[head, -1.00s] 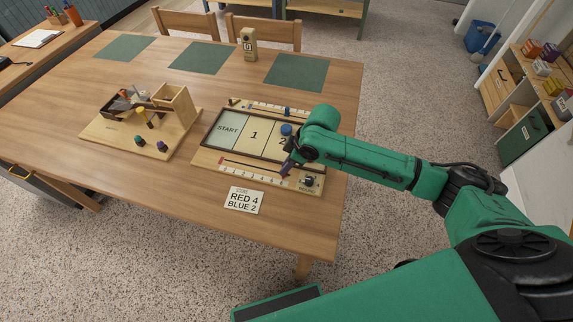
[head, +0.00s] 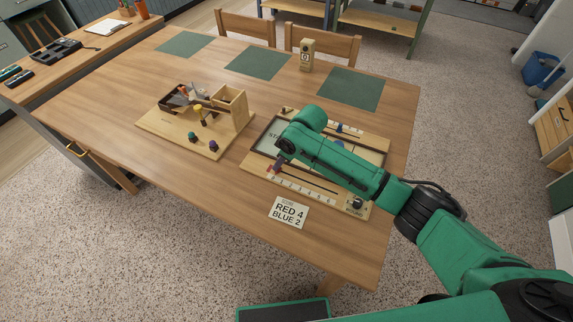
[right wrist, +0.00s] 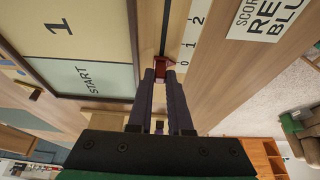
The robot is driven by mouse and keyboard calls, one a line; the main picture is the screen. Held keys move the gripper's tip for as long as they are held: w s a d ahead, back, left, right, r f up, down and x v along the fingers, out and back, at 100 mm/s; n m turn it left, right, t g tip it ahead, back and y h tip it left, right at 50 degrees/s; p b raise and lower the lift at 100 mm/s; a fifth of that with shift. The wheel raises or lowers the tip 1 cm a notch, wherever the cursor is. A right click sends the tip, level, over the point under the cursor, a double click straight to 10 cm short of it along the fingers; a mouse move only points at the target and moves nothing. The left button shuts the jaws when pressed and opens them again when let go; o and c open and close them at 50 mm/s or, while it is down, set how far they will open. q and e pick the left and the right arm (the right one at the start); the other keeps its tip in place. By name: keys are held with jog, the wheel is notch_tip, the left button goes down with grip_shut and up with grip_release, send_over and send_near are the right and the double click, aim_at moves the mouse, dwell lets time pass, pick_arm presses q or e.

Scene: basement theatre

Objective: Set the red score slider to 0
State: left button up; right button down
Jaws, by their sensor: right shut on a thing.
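The score board (head: 300,187) lies on the table with a numbered scale along its near edge. My right gripper (head: 276,165) is at the left end of that scale, pointing down. In the right wrist view, my right gripper (right wrist: 160,76) is shut on the red score slider (right wrist: 162,66). The slider sits in its dark slot (right wrist: 165,30), beside the 0 mark, with 1 and 2 farther along. In the head view the slider is mostly hidden by the gripper. My left gripper is not in view.
A card (head: 289,212) reading RED 4, BLUE 2 lies in front of the board. A wooden device with pegs (head: 195,130) stands to the left. My right arm covers part of the board. The table's front left is clear.

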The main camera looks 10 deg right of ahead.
jog(key=shift+w+a+r, duration=0.15)
jog(key=c, duration=0.8)
grip_release()
jog(key=shift+a, duration=0.1)
jog(key=shift+c, duration=0.2)
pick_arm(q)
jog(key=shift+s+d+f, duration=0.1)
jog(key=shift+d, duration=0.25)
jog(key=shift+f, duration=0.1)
pick_arm(e)
jog(key=v, duration=1.4)
jog(key=shift+r, duration=0.2)
